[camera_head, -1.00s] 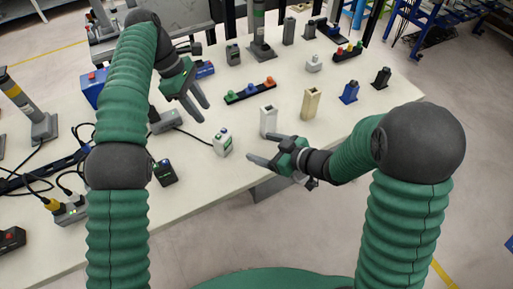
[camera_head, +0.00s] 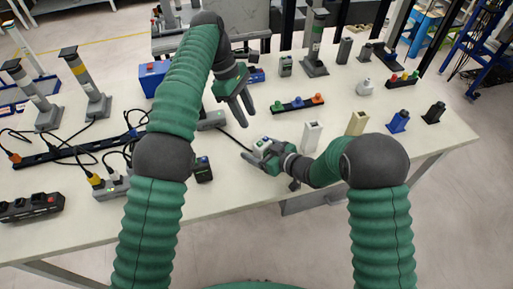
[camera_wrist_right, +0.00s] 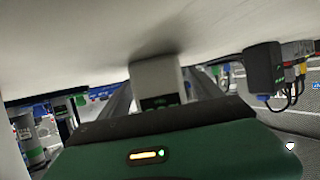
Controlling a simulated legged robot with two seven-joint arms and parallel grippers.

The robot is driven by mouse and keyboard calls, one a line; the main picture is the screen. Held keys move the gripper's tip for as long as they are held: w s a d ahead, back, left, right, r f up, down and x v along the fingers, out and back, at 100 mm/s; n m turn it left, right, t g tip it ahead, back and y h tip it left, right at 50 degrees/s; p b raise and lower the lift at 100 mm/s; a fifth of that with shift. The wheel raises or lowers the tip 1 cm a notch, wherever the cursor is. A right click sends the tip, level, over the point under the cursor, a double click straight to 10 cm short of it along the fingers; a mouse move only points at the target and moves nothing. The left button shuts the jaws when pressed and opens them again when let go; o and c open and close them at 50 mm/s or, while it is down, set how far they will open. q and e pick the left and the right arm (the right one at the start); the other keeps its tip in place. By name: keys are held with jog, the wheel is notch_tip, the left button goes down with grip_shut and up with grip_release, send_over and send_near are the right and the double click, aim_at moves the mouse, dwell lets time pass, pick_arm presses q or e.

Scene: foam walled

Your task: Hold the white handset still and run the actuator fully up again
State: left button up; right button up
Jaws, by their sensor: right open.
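The small white handset (camera_head: 262,145) with coloured buttons stands near the table's front edge. It also shows upright in the right wrist view (camera_wrist_right: 155,77). My right gripper (camera_head: 256,159) is open, with the handset between its two fingers; I see no clear contact. My left gripper (camera_head: 247,115) is open and empty, pointing down above the table, behind and left of the handset. Grey column actuators stand at the left, one with a yellow band (camera_head: 91,85) and another (camera_head: 34,95). A green-banded column (camera_head: 316,45) stands at the back. I cannot tell which one the handset drives.
A grey block (camera_head: 211,120) with a cable lies left of my left gripper. A black box (camera_head: 203,169) stands near the front edge. A button strip (camera_head: 297,104), a white block (camera_head: 311,136) and a tan block (camera_head: 356,123) stand to the right. Power strips and cables crowd the left.

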jog(key=shift+w+a+f, duration=0.15)
jog(key=shift+w+a, duration=0.1)
jog(key=shift+a, duration=0.05)
jog(key=c, duration=1.4)
pick_arm(q)
jog(key=shift+c, duration=0.5)
pick_arm(e)
jog(key=shift+c, duration=0.9)
pick_arm(q)
grip_shut()
